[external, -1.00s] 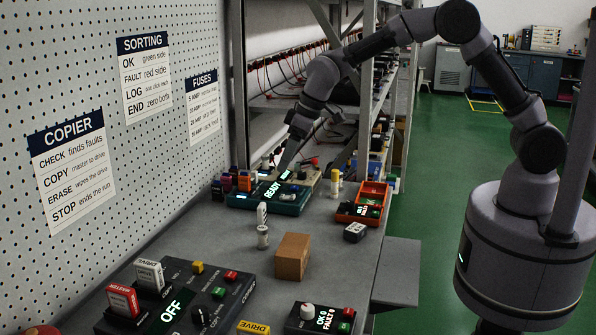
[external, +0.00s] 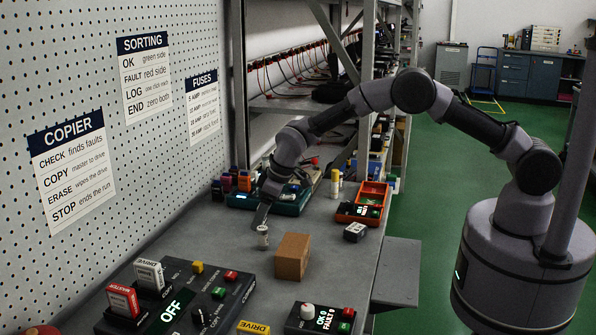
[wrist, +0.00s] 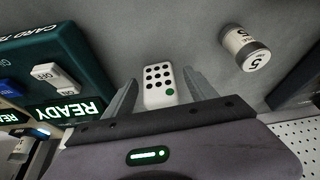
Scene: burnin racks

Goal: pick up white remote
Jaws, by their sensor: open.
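The white remote (wrist: 158,86) shows in the wrist view, with rows of black buttons and one green button. My gripper (wrist: 160,77) is open, with one finger on each side of the remote.
The teal READY device (external: 291,208) is just behind my gripper. A brown block (external: 292,257) and a dark copier (external: 185,300) are nearer the camera.

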